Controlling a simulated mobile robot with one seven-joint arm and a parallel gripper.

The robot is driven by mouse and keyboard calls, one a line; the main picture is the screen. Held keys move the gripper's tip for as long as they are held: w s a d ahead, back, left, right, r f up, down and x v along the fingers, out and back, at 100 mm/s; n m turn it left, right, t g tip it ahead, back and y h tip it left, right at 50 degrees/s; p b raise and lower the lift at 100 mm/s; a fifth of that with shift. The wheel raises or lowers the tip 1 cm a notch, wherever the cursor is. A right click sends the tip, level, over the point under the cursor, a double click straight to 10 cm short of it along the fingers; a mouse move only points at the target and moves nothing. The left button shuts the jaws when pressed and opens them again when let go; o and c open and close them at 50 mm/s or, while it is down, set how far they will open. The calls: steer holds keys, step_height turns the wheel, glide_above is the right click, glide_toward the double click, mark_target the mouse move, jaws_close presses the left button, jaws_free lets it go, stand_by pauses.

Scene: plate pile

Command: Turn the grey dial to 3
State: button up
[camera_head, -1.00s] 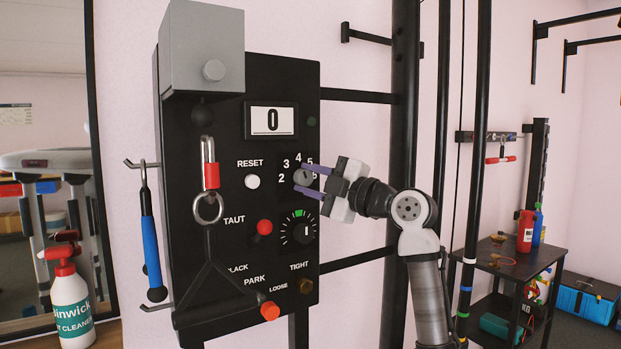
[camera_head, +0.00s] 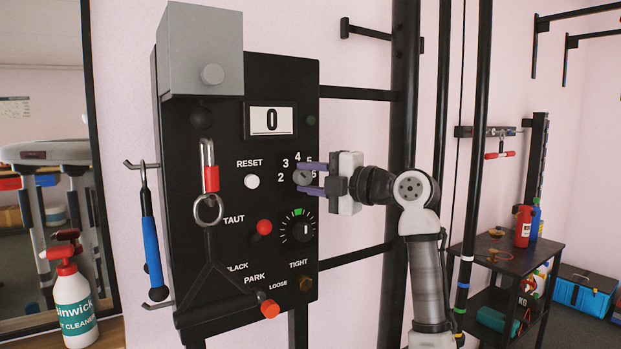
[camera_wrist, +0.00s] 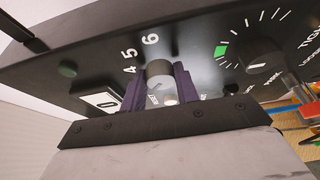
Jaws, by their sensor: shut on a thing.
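The grey dial (camera_head: 302,178) is a small round knob on the black panel (camera_head: 222,265), with numbers 2 to 6 around it. In the wrist view the grey dial (camera_wrist: 159,72) sits between the two purple fingers, and the 4, 5 and 6 show beside it. My gripper (camera_head: 309,179) reaches in from the right and is shut on the dial, one finger above and one below. Which number the dial points to cannot be made out. The display (camera_head: 272,120) above reads 0.
A white RESET button (camera_head: 252,181) is left of the dial. A red knob (camera_head: 264,227) and a black dial (camera_head: 298,227) with a green mark lie below. A red-banded hook (camera_head: 210,178) hangs in front of the panel. Dark upright posts stand behind my arm.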

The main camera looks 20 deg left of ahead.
steer(key=o, duration=1)
steer(key=shift+c, duration=0.2)
steer(key=shift+d, duration=0.1)
steer(key=b+v, duration=0.2)
steer(key=v, duration=1.1)
steer(key=shift+s+d+b, duration=0.2)
steer(key=shift+d+b, duration=0.1)
steer(key=shift+b, duration=0.1)
